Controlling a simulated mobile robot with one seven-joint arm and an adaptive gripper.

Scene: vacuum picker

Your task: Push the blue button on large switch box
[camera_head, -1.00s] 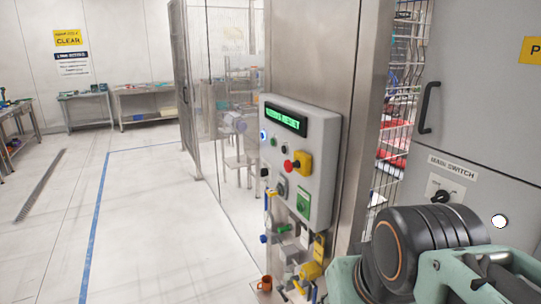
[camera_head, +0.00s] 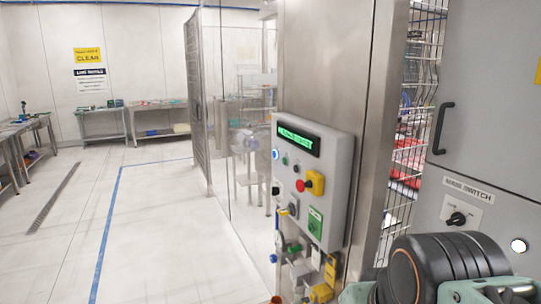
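The large switch box (camera_head: 340,190) is a light grey panel on a steel column in the middle of the view. It has a green display (camera_head: 296,140) at its top. The blue button (camera_head: 275,154) is small and round, at the box's upper left edge. My gripper is not in view; only dark and pale green links of my arm show at the lower right, apart from the box.
Valves and yellow fittings (camera_head: 320,292) hang below the box. A grey cabinet with a main switch (camera_head: 458,217) stands at the right, beside a wire cage (camera_head: 408,150). Open floor (camera_head: 160,240) lies at the left, with tables (camera_head: 150,118) at the back.

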